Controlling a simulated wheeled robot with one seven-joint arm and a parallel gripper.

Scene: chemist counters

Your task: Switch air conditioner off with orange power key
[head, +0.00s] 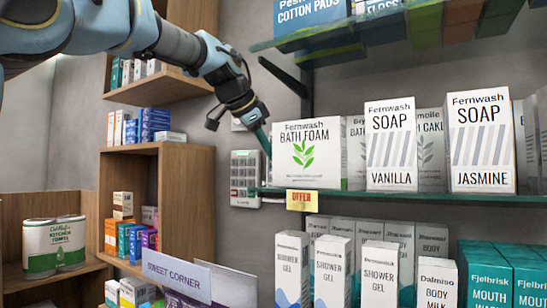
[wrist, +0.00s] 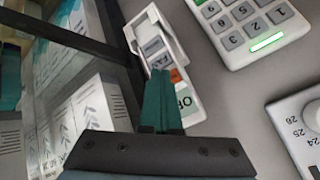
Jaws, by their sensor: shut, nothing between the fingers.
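My gripper (head: 262,138) is at the wall beside the left end of the shelf, fingers together and empty. In the wrist view its teal fingers (wrist: 162,103) point at a small white panel (wrist: 191,103) and cover part of it. An orange patch, probably the orange key (wrist: 175,75), shows just beyond the fingertips; I cannot tell if they touch it. Grey keys (wrist: 152,46) sit in the panel's raised white frame. Part of a green key lettered "OF" shows beside the fingers. In the head view I cannot make out this panel.
A numeric keypad (wrist: 245,30) with a lit green strip is near the panel; it also shows in the head view (head: 245,178). A numbered dial unit (wrist: 300,120) is at the right. The Bath Foam box (head: 308,155) stands close by on the glass shelf (head: 400,197).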

